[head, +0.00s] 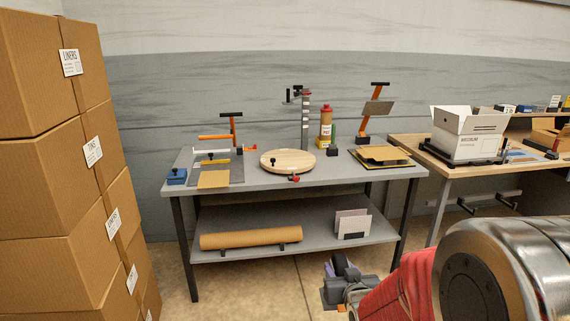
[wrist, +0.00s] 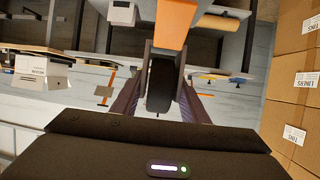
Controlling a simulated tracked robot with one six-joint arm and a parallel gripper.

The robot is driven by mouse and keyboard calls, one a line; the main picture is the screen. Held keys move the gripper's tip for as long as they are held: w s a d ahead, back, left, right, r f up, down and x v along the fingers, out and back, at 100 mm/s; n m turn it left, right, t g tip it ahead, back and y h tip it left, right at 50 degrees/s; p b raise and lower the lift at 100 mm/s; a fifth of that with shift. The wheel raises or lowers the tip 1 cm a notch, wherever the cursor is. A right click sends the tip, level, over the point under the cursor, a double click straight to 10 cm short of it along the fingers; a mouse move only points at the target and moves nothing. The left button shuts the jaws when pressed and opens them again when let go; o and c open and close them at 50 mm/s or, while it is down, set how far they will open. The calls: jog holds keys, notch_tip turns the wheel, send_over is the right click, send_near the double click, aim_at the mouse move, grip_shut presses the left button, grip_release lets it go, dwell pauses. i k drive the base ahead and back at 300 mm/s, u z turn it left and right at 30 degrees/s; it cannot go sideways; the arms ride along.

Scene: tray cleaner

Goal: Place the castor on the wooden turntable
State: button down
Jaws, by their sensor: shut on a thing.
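The wooden turntable (head: 292,160) is a round, pale disc lying flat on the grey workbench in the head view, with a small black knob on its left side. My gripper (head: 338,268) is low in front of the bench, below the turntable's height in the picture and apart from it. It is shut on the castor, whose dark wheel (wrist: 160,88) shows between the two fingers in the wrist view. An orange part (wrist: 174,22) shows just beyond the wheel; I cannot tell whether it belongs to the castor. The fingers hide part of the castor.
The grey workbench (head: 340,177) also holds an orange-armed stand, a post, a yellow bottle (head: 325,128) and a stacked pad (head: 383,155). Its lower shelf carries a brown roll (head: 250,238). Stacked cardboard boxes (head: 60,180) stand at left. A wooden table with a white box (head: 468,135) is at right.

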aim_at(287, 158)
jog(key=u, duration=0.05)
jog(key=i, duration=1.15)
jog(key=u, duration=0.5)
jog(key=i, duration=1.05)
jog(key=u, duration=0.3)
